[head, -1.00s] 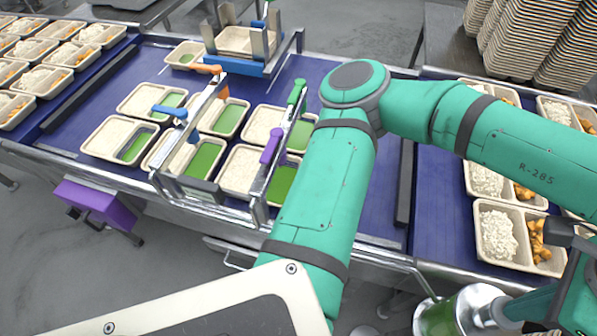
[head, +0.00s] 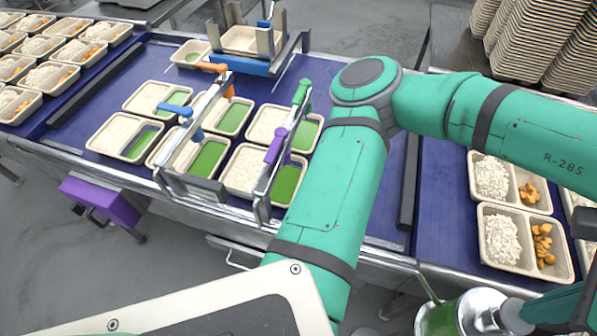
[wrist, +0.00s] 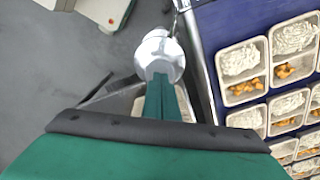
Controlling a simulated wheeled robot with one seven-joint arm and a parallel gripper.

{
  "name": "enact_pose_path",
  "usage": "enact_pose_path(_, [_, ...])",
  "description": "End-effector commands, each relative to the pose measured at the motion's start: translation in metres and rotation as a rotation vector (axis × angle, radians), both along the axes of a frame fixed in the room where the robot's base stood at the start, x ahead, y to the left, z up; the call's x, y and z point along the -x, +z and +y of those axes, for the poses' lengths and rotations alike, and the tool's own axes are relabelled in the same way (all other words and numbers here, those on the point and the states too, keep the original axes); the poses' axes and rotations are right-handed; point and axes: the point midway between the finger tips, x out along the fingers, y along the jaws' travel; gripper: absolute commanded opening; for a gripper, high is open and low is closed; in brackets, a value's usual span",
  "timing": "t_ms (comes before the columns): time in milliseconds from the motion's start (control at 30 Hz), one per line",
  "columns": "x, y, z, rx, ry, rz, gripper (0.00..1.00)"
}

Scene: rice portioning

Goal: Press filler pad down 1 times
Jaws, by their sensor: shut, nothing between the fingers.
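A silver-topped canister with green contents (head: 442,320) stands low at the right of the head view, beside the conveyor. Its shiny rounded metal part shows in the wrist view (wrist: 158,52). I cannot tell for sure which surface is the filler pad. My gripper (wrist: 160,78) is shut and empty, its narrow teal fingers pointing at the shiny metal. The fingertips overlap the metal in the wrist view; I cannot tell whether they touch. In the head view the teal finger part (head: 545,308) shows close to the silver top, partly cut off by the frame edge.
Trays with white rice and green filling (head: 207,158) stand on the blue conveyor (head: 375,205), among metal frames with coloured levers. Rice trays with orange pieces (head: 505,265) line the right belt. A purple box (head: 103,206) hangs at the conveyor's front left.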

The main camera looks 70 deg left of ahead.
Motion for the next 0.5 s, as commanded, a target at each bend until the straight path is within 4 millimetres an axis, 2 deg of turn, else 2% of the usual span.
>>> enact_pose_path(267, [0.0, 0.002, 0.0, 0.0, 0.0, 0.0, 0.0])
enact_pose_path(500, [0.0, 0.022, 0.0, 0.0, 0.0, -0.001, 0.0])
